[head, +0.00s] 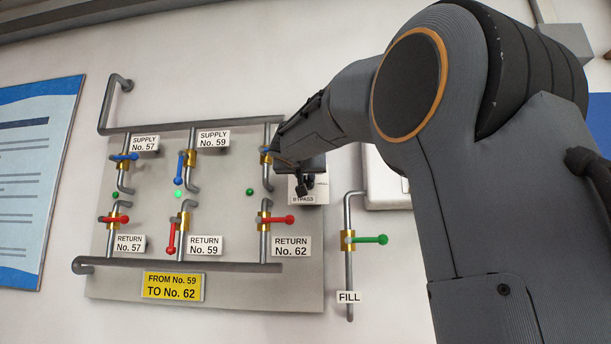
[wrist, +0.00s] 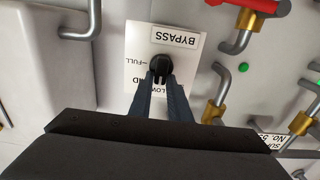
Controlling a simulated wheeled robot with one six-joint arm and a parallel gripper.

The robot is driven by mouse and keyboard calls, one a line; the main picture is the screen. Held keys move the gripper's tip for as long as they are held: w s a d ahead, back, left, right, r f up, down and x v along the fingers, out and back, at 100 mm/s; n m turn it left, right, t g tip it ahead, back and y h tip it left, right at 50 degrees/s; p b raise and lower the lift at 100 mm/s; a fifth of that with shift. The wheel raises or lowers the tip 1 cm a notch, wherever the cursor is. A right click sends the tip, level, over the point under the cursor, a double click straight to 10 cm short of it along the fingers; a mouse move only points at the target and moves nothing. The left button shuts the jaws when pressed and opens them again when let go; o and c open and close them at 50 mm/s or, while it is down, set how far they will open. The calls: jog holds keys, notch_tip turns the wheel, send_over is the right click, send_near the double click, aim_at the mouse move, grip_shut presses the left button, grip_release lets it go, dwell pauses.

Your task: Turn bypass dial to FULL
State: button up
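The bypass dial (wrist: 160,65) is a small black knob on a white plate (wrist: 188,62), seen upside down in the wrist view. The plate reads BYPASS, with a FULL mark beside the knob and a partly hidden LOW mark nearer the fingers. My gripper (wrist: 161,77) reaches to the dial, its two dark fingers close together with the tips at the knob's sides; they look shut on it. Exactly where the knob points is hard to tell. In the head view my gripper (head: 303,187) is in front of the bypass plate (head: 310,195) and hides the dial.
Pipes with blue and red valve handles cover the grey panel (head: 150,285) left of the plate. A FILL valve with a green handle (head: 370,240) is at lower right. In the wrist view a red handle (wrist: 255,5) and pipes are close by.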

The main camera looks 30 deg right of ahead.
grip_shut()
jog(key=shift+f+m+b, duration=0.1)
jog(key=shift+m+b, duration=0.2)
jog(key=shift+b, duration=0.45)
jog(key=m+b, duration=0.2)
jog(key=b, duration=0.2)
jog(key=shift+d+f+b, duration=0.15)
jog(key=shift+b, duration=0.25)
jog(key=shift+s+d+f+m+b, duration=0.15)
jog(key=shift+d+f+m+b, duration=0.05)
jog(key=shift+m+b, duration=2.35)
jog(key=shift+s+d+f+m+b, duration=0.15)
jog(key=shift+s+f+m+b, duration=0.05)
jog(key=shift+m+b, duration=2.35)
jog(key=shift+s+d+f+m+b, duration=0.15)
jog(key=shift+d+f+m+b, duration=0.05)
jog(key=shift+m+b, duration=2.35)
